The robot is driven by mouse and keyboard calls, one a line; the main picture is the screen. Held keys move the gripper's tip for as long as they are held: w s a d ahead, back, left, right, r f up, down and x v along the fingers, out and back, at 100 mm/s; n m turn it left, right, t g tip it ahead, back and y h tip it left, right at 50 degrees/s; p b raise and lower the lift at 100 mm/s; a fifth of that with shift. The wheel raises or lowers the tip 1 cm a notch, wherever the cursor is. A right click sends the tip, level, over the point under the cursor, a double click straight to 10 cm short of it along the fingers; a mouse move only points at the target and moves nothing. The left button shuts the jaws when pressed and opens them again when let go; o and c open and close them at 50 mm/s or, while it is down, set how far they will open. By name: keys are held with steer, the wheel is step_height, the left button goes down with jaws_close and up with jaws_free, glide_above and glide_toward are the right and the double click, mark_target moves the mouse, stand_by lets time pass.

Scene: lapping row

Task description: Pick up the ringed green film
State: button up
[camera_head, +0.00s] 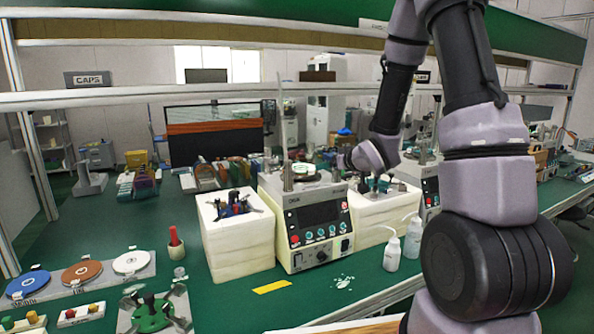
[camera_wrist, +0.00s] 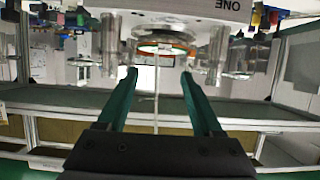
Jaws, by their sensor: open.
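A round piece with a green face and an orange-brown rim (camera_wrist: 163,47) shows in the wrist view, just beyond my fingertips and between them. In the head view a small pale disc with green and orange on it (camera_head: 303,171) lies on top of the grey lapping machine (camera_head: 318,228). It looks like the same piece. My gripper (camera_wrist: 159,73) is open, with two green fingers spread and nothing between the tips. In the head view my wrist is behind and right of the machine's top, and my fingers are too small to make out.
White foam blocks (camera_head: 238,246) stand left and right of the machine. Metal posts (camera_wrist: 220,45) stand beside the piece. White bottles (camera_head: 391,254) stand right. A holder with a green disc (camera_head: 152,314) and a rack of blue, brown and white discs (camera_head: 81,272) lie at left.

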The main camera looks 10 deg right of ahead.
mark_target(312, 170)
steer(key=shift+s+a+f+x, duration=0.1)
steer(key=shift+a+x, duration=0.05)
steer(key=shift+x, duration=1.5)
steer(key=shift+s+a+f+x, duration=0.1)
steer(key=shift+x, duration=1.55)
steer(key=shift+a+x, duration=0.15)
steer(key=shift+x, duration=1.55)
jaws_close()
